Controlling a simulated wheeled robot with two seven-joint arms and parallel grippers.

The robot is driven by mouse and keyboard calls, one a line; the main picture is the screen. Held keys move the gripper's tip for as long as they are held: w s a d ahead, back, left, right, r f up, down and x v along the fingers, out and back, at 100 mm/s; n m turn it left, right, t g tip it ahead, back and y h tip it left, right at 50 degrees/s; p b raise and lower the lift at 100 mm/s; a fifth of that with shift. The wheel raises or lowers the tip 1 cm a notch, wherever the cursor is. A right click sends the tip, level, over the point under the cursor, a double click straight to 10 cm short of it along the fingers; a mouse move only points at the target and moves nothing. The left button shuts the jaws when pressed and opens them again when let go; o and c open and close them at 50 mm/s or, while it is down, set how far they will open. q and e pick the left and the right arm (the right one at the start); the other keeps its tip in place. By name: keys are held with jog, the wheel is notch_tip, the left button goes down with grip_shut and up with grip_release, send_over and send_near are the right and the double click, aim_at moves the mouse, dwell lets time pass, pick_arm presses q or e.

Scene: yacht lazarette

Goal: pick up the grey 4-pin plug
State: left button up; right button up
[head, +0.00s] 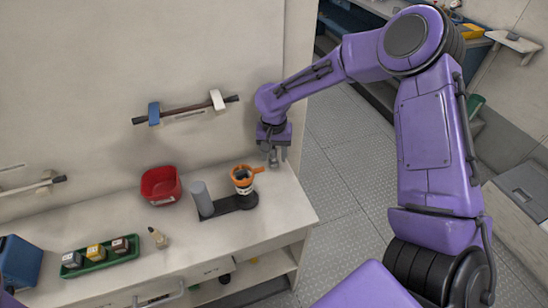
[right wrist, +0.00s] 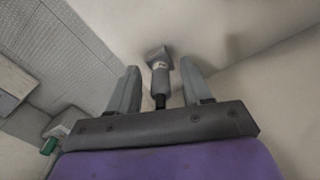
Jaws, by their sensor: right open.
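The grey plug (right wrist: 160,77) shows in the right wrist view between the two fingers of my right gripper (right wrist: 159,66). It has a squarish head, a round body with a small pale label, and a dark narrow end towards the palm. The fingers are apart, with a gap on each side of it. In the head view my right gripper (head: 274,157) points down at the back right end of the white counter. The plug is small there and mostly hidden by the fingers. Its pins cannot be made out. My left gripper is out of view.
On the counter (head: 285,205) stand a grey cylinder (head: 202,199) and an orange-topped cup (head: 242,180) on a dark base. A red bin (head: 161,185), a small bottle (head: 158,238) and a green tray (head: 101,256) stand further left. A wall (head: 200,80) rises behind.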

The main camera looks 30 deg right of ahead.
jog(key=shift+s, duration=0.1)
jog(key=shift+r, duration=0.1)
jog(key=shift+c, duration=1.2)
grip_shut()
